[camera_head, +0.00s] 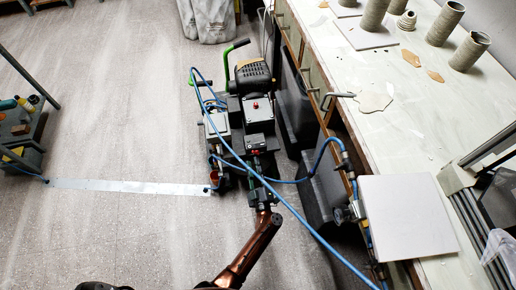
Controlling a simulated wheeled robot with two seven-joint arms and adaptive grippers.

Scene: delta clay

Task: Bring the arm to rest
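My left arm, copper-coloured, comes up from the bottom edge in the head view. Its dark gripper (259,172) points away from me, over or beside the lower end of a black machine (258,110). The dark gripper blends with the machine parts, so I cannot tell whether its fingers are open or shut, or whether they touch anything. My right gripper is not in view.
A blue hose (318,235) crosses near my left arm. To the right stands a workbench (432,115) with clay cylinders (469,51) and a pale square slab (407,216). A dark cart (22,130) is at left. Floor (120,100) between is mostly clear.

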